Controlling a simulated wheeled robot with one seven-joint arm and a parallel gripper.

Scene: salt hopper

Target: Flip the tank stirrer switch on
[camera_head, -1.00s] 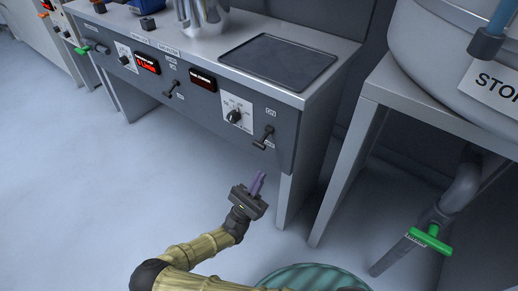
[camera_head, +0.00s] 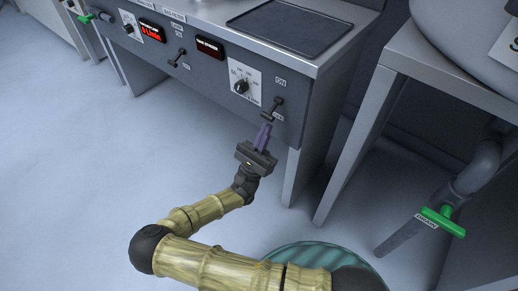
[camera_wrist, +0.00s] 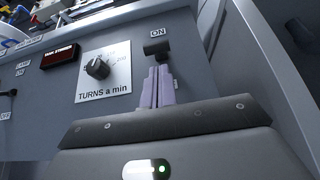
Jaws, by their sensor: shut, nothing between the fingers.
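The tank stirrer switch (camera_head: 269,114) is a black lever with a crossbar handle on the right end of the grey panel. In the wrist view the fingertips (camera_wrist: 158,70) lie directly under the switch handle (camera_wrist: 156,47), which hides the lever's base. I cannot tell whether they touch.
A dial (camera_head: 241,87) marked turns a min sits just left of the switch. Another lever (camera_head: 177,58) is further left. A table leg (camera_head: 302,172) stands right of my gripper. A green drain valve handle (camera_head: 443,221) is at the lower right.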

